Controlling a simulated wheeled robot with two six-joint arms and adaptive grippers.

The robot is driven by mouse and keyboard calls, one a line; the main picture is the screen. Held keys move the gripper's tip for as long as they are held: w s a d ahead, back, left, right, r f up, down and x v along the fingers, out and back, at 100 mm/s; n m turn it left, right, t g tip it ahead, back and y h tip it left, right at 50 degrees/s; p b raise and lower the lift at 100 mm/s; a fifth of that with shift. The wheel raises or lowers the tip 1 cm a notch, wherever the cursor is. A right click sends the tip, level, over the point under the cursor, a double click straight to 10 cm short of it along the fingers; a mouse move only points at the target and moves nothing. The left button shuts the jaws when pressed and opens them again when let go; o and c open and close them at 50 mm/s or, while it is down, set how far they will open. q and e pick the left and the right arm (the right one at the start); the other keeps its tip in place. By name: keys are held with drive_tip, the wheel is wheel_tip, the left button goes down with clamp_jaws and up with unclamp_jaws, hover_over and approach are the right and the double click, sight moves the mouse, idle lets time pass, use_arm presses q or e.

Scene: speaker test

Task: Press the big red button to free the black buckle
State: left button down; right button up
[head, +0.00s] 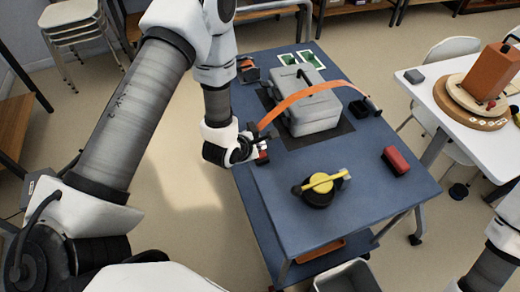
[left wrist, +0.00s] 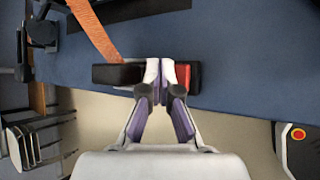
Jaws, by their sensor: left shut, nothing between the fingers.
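An orange strap (head: 300,97) runs over a grey case (head: 308,108) on the blue table. Its near-left end goes into the black buckle (left wrist: 118,74) at the table's left edge. The red button (left wrist: 183,75) is on the buckle's right part in the left wrist view; a little red also shows in the head view (head: 263,156). My left gripper (left wrist: 160,72) is shut and empty, its fingertips over the buckle, just beside the red button. They hide the buckle's middle, and I cannot tell whether they touch it. My right gripper is out of view.
On the blue table (head: 290,215) are a black and yellow round tool (head: 320,190), a red block (head: 395,161) and a small dark orange-marked item (head: 248,71). A black fitting (head: 366,106) sits at the strap's far end. A white table (head: 440,100) stands right.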

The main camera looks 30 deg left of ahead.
use_arm(q)
drive_tip(key=shift+r, duration=0.15)
wheel_tip(320, 180, up, 5)
drive_tip(key=p, duration=0.3)
drive_tip(key=shift+p, duration=0.35)
idle(0.6)
